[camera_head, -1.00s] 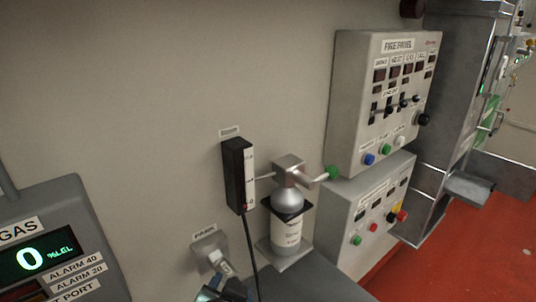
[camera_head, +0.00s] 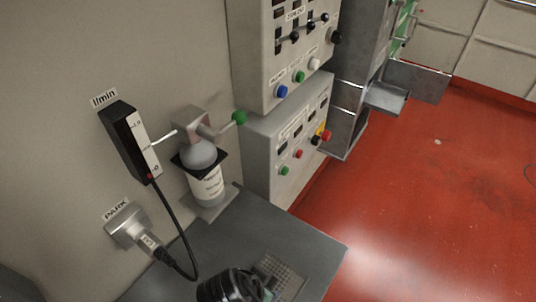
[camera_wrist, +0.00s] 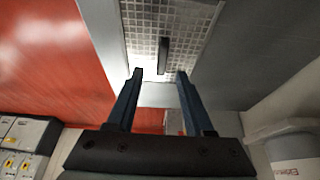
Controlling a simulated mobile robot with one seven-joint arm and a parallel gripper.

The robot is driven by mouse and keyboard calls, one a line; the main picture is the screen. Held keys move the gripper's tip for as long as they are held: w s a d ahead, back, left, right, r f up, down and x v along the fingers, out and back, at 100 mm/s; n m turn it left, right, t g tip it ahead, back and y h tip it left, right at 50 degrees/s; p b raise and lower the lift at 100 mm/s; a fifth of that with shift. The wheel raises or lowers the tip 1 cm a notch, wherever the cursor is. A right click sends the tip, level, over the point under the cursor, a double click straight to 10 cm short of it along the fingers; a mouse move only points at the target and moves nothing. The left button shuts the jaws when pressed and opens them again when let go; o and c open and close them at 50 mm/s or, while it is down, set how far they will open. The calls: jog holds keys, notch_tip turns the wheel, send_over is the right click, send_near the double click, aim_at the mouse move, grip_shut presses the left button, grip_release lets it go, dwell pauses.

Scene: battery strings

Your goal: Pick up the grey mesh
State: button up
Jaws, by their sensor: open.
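The grey mesh shows in the wrist view as a light gridded panel (camera_wrist: 190,35) at the top middle. A short dark upright bar (camera_wrist: 163,55) stands out in front of its grid. My gripper (camera_wrist: 160,73) is open and empty, with its two dark fingers pointing at the mesh. The bar lies between the lines of the fingers, just past the tips, and I see no contact. In the head view the mesh (camera_head: 285,278) lies on the grey bench top at the bottom. A dark shape at the bottom edge partly covers it.
The grey bench top (camera_head: 220,245) adjoins the wall. A bottle (camera_head: 208,185) in a wall holder, a black flow meter (camera_head: 130,142) and a plugged cable (camera_head: 183,235) are close by. Control panels (camera_head: 285,50) stand behind. Red floor (camera_head: 430,190) is open at right.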

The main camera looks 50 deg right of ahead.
jog(key=shift+a+p+x, duration=0.2)
jog(key=shift+p+x, duration=0.15)
jog(key=shift+x, duration=2)
jog(key=shift+w+f, duration=0.1)
jog(key=shift+c, duration=0.3)
grip_shut()
